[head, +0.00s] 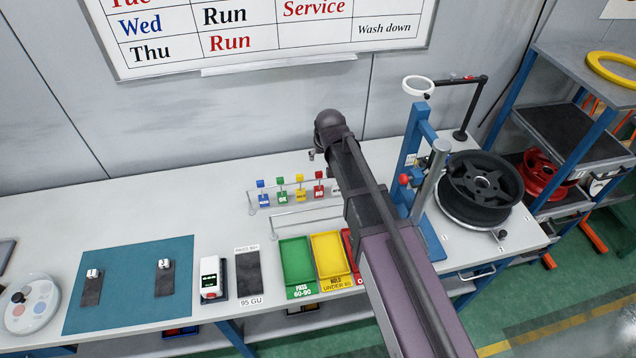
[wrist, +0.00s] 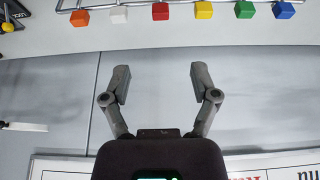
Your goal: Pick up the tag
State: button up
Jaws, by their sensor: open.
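A row of small coloured tags hangs on a wire rack at the back of the bench. In the head view I see a blue tag (head: 263,194), a green tag (head: 282,192), a yellow tag (head: 300,191) and a red tag (head: 319,187). The wrist view shows block-like ends in a row at its top: orange (wrist: 79,18), white (wrist: 118,15), red (wrist: 160,11), yellow, green and blue. My gripper (wrist: 160,82) is open and empty, apart from all of them. In the head view my arm hides most of the gripper and part of the rack.
Green (head: 297,262) and yellow (head: 329,255) trays stand in front of the rack, with a red one partly behind my arm. A wheel (head: 480,185) on a stand is at right. A teal mat (head: 130,290) lies at left. The back left bench is clear.

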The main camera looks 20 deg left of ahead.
jog(key=shift+f, duration=0.1)
jog(key=b, duration=0.8)
send_near(319, 172)
jog(key=x, duration=0.5)
jog(key=shift+w, duration=0.1)
jog(key=shift+f, duration=0.15)
jog(key=shift+b+x, duration=2.5)
jog(key=c, duration=1)
